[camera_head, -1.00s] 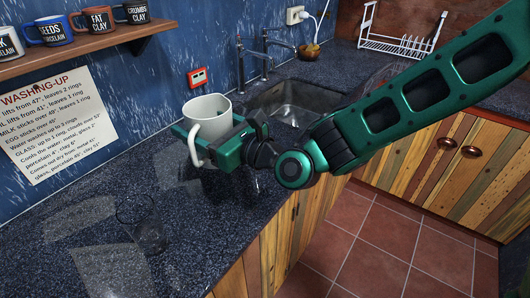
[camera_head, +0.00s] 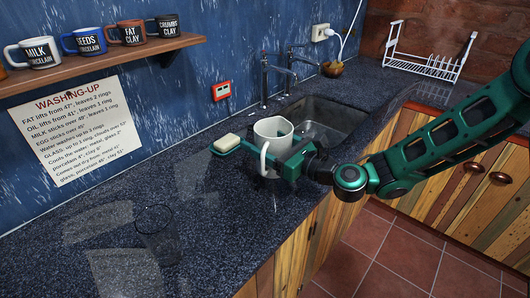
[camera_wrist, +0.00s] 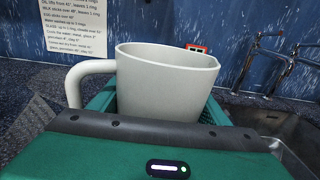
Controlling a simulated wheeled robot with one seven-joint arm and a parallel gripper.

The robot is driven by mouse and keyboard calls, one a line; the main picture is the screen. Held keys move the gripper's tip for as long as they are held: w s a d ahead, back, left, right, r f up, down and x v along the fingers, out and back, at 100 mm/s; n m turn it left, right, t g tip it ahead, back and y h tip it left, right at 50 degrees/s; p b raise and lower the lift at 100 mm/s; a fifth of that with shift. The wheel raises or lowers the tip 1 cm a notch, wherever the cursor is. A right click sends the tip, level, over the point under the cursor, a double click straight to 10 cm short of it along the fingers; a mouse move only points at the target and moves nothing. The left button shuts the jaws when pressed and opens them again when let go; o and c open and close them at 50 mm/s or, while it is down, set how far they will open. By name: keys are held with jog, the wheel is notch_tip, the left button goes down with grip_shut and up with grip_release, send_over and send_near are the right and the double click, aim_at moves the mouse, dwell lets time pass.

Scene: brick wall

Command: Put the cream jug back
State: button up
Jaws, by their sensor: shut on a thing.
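The cream jug (camera_head: 275,136) is a pale, plain vessel with a large handle, upright in my gripper (camera_head: 262,152). My gripper's green jaws are shut on it, near the front edge of the counter and in front of the sink. In the wrist view the jug (camera_wrist: 165,85) fills the middle, handle to the left, above the green gripper body. Its base is hidden there, and its inside is hardly visible. It seems to be held above the counter.
A steel sink (camera_head: 325,120) with taps (camera_head: 265,80) lies behind the jug. Soap (camera_head: 227,142) shows beside the jaw. A clear glass (camera_head: 158,235) stands on the counter (camera_head: 210,215) at the front left. Labelled mugs (camera_head: 85,40) line the wall shelf (camera_head: 110,58). A dish rack (camera_head: 425,65) stands far right.

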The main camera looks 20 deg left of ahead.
jog(key=shift+f, duration=2)
jog(key=shift+f, duration=0.1)
jog(key=o, duration=1.3)
jog(key=shift+o, duration=0.2)
jog(key=v, duration=1.2)
jog(key=shift+w, duration=0.1)
